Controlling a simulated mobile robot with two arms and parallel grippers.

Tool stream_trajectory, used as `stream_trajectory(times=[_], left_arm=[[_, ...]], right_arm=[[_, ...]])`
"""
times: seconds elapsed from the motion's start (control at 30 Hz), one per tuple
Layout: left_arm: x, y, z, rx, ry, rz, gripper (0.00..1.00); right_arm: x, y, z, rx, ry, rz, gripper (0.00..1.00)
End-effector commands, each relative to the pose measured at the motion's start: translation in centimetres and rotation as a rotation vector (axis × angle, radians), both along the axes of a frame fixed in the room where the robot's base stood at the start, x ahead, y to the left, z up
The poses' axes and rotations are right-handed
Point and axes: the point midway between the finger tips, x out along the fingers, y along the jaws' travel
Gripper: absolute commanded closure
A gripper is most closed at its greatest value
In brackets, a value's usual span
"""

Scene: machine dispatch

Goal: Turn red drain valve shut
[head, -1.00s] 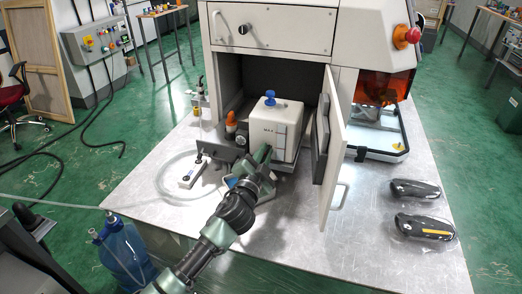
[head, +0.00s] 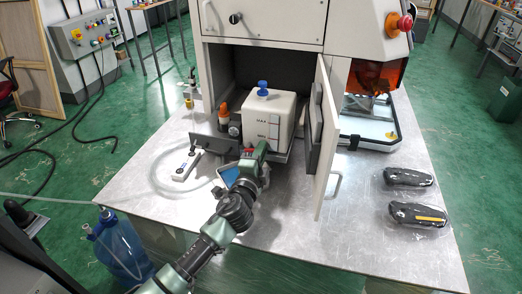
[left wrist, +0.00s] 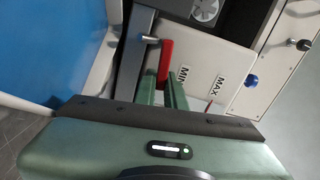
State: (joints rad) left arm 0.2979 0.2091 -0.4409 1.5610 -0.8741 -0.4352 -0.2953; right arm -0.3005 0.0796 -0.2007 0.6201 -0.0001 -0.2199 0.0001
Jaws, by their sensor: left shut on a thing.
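The red drain valve lever (left wrist: 166,62) shows in the left wrist view, its upper end by a metal stem and its lower end between my fingertips. My left gripper (left wrist: 163,90) is shut on this lever. In the head view my left gripper (head: 252,157) is low at the front of the white tank (head: 283,118), and the lever is mostly hidden there. The tank has MIN and MAX marks and a blue cap (head: 262,87), and it sits in the open bay of the machine. My right gripper is not in view.
An open cabinet door (head: 328,150) stands right of the tank. An orange-capped bottle (head: 223,112) stands left of it. A white device (head: 186,166) and a clear hose lie on the metal table (head: 290,220). Two dark packs (head: 409,177) lie at the right.

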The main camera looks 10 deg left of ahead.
Motion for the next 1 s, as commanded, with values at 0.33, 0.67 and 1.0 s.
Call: stream_trajectory(times=[0.33,0.67,1.0], left_arm=[[-0.05,-0.16,-0.10,0.006,0.000,-0.004,1.00],[-0.04,-0.12,-0.15,0.005,0.002,-0.002,0.67],[-0.04,-0.02,0.01,-0.039,0.005,-0.001,0.67]], right_arm=[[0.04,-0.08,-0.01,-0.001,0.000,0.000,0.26],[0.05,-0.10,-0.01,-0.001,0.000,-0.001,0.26],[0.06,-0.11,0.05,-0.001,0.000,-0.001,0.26]])
